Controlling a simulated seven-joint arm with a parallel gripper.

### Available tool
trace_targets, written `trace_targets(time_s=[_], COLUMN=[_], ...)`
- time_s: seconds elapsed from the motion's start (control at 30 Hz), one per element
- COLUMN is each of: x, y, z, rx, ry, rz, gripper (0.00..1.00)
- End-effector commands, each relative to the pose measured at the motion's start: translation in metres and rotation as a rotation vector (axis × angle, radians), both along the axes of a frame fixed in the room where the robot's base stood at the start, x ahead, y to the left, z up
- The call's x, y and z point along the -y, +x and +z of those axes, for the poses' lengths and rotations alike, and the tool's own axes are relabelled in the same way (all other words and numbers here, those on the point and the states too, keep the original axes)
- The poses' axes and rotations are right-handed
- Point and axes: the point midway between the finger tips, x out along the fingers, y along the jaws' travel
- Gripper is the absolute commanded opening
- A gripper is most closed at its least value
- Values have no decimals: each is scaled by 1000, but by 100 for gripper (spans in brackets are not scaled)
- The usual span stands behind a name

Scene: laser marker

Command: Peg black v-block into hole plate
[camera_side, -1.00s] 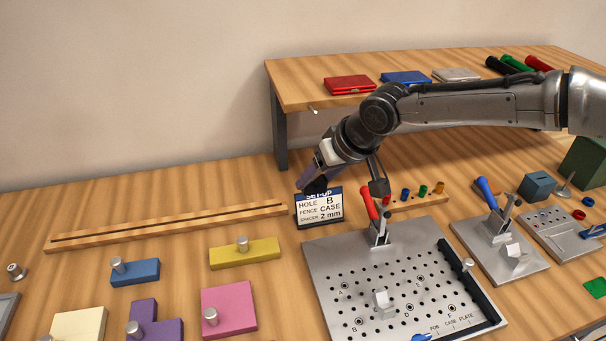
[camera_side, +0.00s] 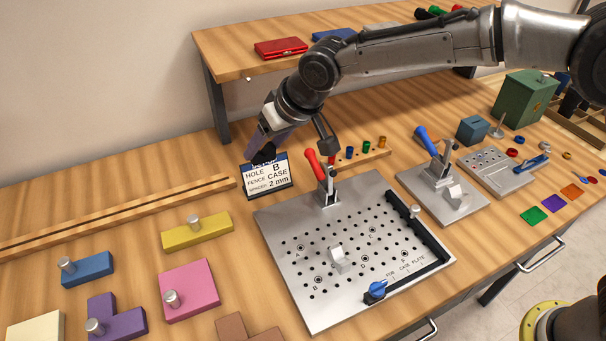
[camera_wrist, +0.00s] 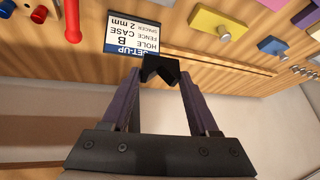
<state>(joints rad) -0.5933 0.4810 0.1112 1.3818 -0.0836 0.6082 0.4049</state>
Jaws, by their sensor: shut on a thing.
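The black v-block (camera_wrist: 160,70) is between the fingertips of my gripper (camera_wrist: 158,82), its notch showing in the wrist view. In the side view my gripper (camera_side: 262,148) is at the top edge of the set-up sign, and the block (camera_side: 264,156) shows as a small dark shape there. The hole plate (camera_side: 285,224) lies to the right and nearer the camera, apart from the block. Its rows of holes include lettered ones, with hole B (camera_side: 318,280) at the lower left. A silver v-block (camera_side: 339,258) stands on the plate.
The set-up sign (camera_side: 268,177) reads hole B, fence case, spacer 2 mm. A red-handled clamp (camera_side: 325,180) rises at the plate's back edge. A black fence (camera_side: 425,240) runs along its right side, with a blue knob (camera_side: 376,290) in front. Coloured blocks lie at left.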

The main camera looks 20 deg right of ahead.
Motion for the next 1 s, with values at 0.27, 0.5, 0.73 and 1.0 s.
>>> trace_targets(time_s=[0.27, 0.5, 0.73, 1.0], x=[2, 5, 12, 32], y=[-5, -24, -47, -83], z=[-5, -21, -36, -55], rx=[2, 3, 8, 17], ry=[-8, -12, -16, -18], rz=[178, 405, 638, 983], gripper=[0, 0, 0, 0])
